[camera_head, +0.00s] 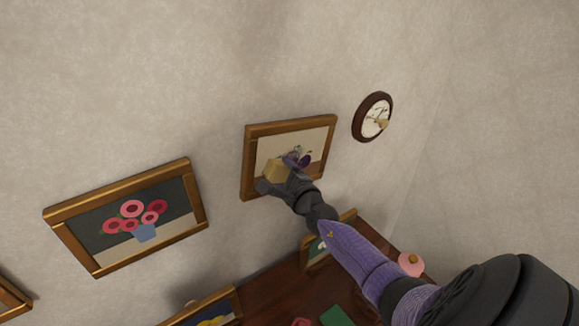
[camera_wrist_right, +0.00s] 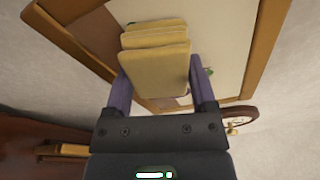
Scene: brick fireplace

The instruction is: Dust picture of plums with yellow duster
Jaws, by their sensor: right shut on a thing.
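The picture of plums (camera_head: 318,137) hangs on the wall in a gold-brown frame, right of centre in the head view. Its purple plums show partly beside my gripper. My right gripper (camera_head: 284,178) is shut on the yellow duster (camera_head: 275,168) in front of the picture's lower left part. In the right wrist view the duster (camera_wrist_right: 155,55) sits between the fingers, with the picture (camera_wrist_right: 228,45) close behind it. Whether the duster touches the picture, I cannot tell. My left gripper is not in view.
A framed flower picture (camera_head: 130,218) hangs to the left. Below is a dark wooden surface (camera_head: 280,293) with smaller frames, a green item (camera_head: 336,316) and a pink object (camera_head: 411,265). The wall above is bare.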

